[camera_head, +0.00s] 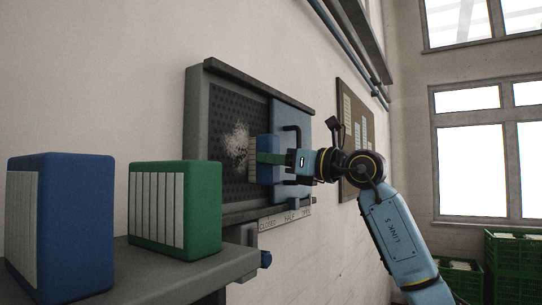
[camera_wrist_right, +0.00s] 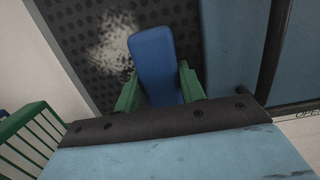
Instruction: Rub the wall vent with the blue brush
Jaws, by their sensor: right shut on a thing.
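The wall vent (camera_head: 222,145) is a grey frame on the wall with a dark perforated panel. A whitish dusty patch (camera_head: 236,147) lies on the panel, and it also shows in the wrist view (camera_wrist_right: 117,42). My right gripper (camera_head: 270,159) is shut on a blue brush (camera_head: 264,146), its green fingers on both sides of the blue body (camera_wrist_right: 160,65). The brush's pale bristles face the panel, just right of the dusty patch. I cannot tell whether they touch it. My left gripper is not in view.
A blue sliding cover (camera_head: 290,118) with a dark handle fills the vent's right side, close to my gripper. A grey shelf (camera_head: 190,268) at the lower left bears a blue ribbed block (camera_head: 75,225) and a green one (camera_head: 203,207). Green crates (camera_head: 512,255) stand far right.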

